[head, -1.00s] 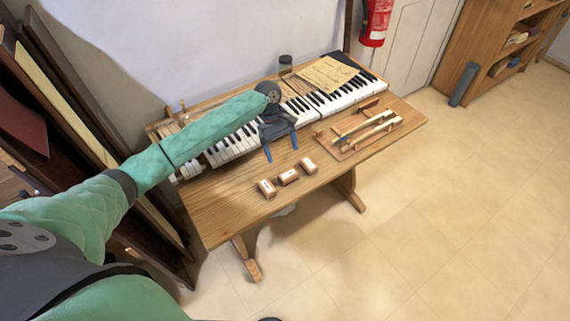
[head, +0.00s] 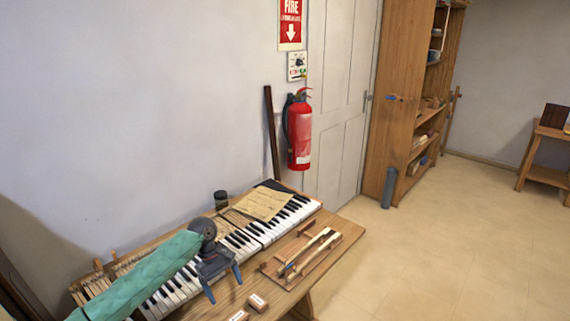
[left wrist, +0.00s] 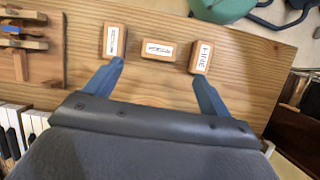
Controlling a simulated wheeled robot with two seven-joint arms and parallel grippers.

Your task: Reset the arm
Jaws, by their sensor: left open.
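My left arm, in a green sleeve, comes in from the lower left in the head view. Its gripper (head: 224,283) is open, with two blue fingers apart and nothing between them, above the table in front of the piano keyboard (head: 262,230). In the left wrist view the open gripper (left wrist: 158,90) points toward three labelled wooden blocks: a left one (left wrist: 115,41), a middle one (left wrist: 158,50) and a right one (left wrist: 201,58). The fingertips show near the outer blocks; I cannot tell whether they touch. My right gripper is not in view.
A wooden rack (head: 301,256) lies on the table right of the keyboard, with a paper sheet (head: 264,203) and a dark jar (head: 221,200) behind. A fire extinguisher (head: 299,135) hangs on the wall. A grey cylinder (head: 389,188) stands by the shelf (head: 402,100).

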